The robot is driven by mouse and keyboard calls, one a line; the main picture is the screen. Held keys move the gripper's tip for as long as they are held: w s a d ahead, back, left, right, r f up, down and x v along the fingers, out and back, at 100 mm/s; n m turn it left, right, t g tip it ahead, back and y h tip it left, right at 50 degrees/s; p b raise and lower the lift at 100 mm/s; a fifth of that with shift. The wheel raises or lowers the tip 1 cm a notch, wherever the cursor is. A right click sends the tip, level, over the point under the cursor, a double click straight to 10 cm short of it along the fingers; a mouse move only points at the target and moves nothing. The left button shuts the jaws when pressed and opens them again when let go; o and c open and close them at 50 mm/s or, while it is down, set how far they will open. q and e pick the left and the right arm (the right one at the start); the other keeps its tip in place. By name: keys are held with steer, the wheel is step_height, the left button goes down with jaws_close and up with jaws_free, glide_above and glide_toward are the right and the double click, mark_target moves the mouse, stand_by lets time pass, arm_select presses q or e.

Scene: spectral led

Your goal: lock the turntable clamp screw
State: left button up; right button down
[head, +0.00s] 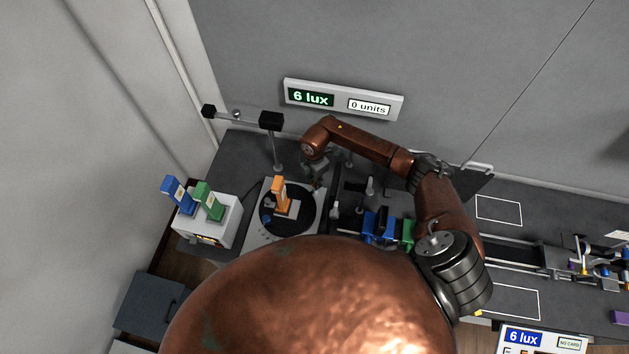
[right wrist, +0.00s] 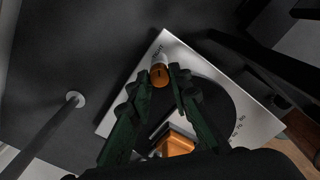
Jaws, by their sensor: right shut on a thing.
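The turntable (head: 304,211) is a black disc on a pale plate in the head view; its plate also shows in the right wrist view (right wrist: 203,62). An orange block (head: 280,193) stands on the disc, and its top shows low in the right wrist view (right wrist: 176,144). The clamp screw (right wrist: 159,73), with an orange knob and pale collar, sits at the plate's edge beside the disc. My right gripper (right wrist: 160,78) is shut on its knob. In the head view my right gripper (head: 317,172) is at the disc's far edge, hiding the screw. My left gripper is not in view.
A white box with blue and green cards (head: 207,221) stands left of the turntable. A post with a black head (head: 271,121) rises behind it. Blue and green holders (head: 378,226) stand to the right. A wall display (head: 311,97) reads 6 lux.

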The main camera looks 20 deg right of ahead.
steer(key=c, duration=1.8)
jaws_free()
steer(key=shift+o, duration=0.2)
steer(key=shift+r, duration=0.1)
step_height(320, 180, up, 12)
steer(key=shift+a, duration=0.1)
